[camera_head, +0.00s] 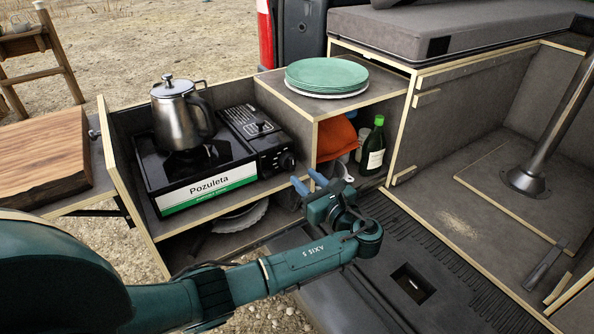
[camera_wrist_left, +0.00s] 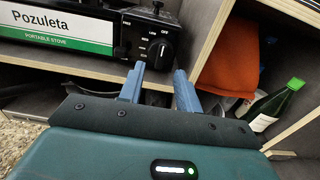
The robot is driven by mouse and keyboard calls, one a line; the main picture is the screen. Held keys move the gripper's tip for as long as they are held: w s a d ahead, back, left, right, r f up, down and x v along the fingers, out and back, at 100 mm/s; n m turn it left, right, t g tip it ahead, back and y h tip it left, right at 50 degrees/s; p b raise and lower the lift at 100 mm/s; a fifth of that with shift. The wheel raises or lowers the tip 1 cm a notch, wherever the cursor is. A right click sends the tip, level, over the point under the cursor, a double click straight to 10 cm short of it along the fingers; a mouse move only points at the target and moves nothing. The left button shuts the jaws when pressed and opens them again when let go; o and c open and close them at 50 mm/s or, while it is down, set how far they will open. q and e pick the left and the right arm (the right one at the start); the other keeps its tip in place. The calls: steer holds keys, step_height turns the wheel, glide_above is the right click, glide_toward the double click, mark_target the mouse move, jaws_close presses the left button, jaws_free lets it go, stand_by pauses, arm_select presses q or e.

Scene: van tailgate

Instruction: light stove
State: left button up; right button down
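The portable stove (camera_head: 205,170) is a black box with a white and green "Pozuleta" label, sitting in an open wooden compartment. A steel kettle (camera_head: 182,112) stands on its burner. The stove's black knob (camera_head: 287,160) is on its front right face; it also shows in the left wrist view (camera_wrist_left: 161,50). My left gripper (camera_head: 309,183) is in front of and below the knob, apart from it. In the left wrist view its two blue fingers (camera_wrist_left: 160,80) are spread with nothing between them, just under the knob. My right gripper is in neither view.
Green plates (camera_head: 327,74) are stacked on the shelf to the right. Below them are an orange cloth (camera_head: 335,138) and a green bottle (camera_head: 373,147). A wooden cutting board (camera_head: 42,160) lies at the left. A pan and plate sit under the stove shelf.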

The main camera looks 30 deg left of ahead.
mark_target(293, 166)
arm_select(q)
steer(key=shift+x, duration=2.3)
jaws_close()
